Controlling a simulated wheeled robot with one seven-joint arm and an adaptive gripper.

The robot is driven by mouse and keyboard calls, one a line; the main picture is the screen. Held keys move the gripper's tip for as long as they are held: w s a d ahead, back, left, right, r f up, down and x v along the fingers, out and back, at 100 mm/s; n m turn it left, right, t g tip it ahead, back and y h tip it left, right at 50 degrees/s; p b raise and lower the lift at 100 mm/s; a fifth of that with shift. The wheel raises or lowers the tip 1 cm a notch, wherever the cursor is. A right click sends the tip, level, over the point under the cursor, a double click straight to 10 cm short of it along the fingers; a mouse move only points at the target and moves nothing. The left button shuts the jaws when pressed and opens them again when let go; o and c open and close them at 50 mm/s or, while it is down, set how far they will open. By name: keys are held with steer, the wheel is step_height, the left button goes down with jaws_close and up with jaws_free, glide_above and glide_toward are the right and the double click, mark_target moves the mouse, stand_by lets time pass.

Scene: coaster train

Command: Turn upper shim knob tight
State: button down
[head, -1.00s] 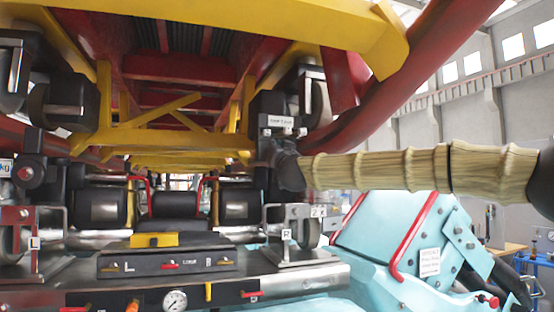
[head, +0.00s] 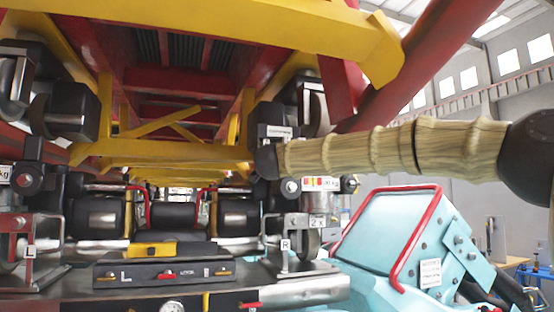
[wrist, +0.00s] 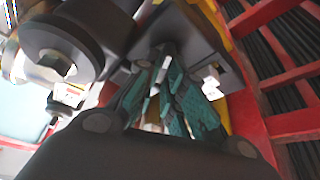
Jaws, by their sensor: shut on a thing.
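My gripper (wrist: 165,85) shows in the wrist view with its teal fingers closed in on a small dark part at the wheel assembly, which looks like the upper shim knob. The fingers and their shadow hide most of it, so its turn cannot be read. In the head view, the black end of my arm reaches from the right to the dark wheel assembly (head: 303,97). It hides the fingers and the knob there.
A bracket with a red and yellow label (head: 322,183) and a round dark knob (head: 349,184) sits just below my arm. A yellow beam (head: 300,30) and red rails hang overhead. A turquoise machine with a red bar (head: 400,240) stands at lower right.

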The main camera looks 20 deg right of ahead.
steer(key=m+g, duration=0.1)
steer(key=m, duration=0.1)
steer(key=m+g+p, duration=0.1)
steer(key=m, duration=0.2)
steer(key=shift+r, duration=0.15)
steer(key=shift+m, duration=0.3)
stand_by(0.3)
steer(key=c, duration=1.5)
jaws_free()
steer(key=shift+d+f, duration=0.1)
steer(key=shift+f, duration=0.1)
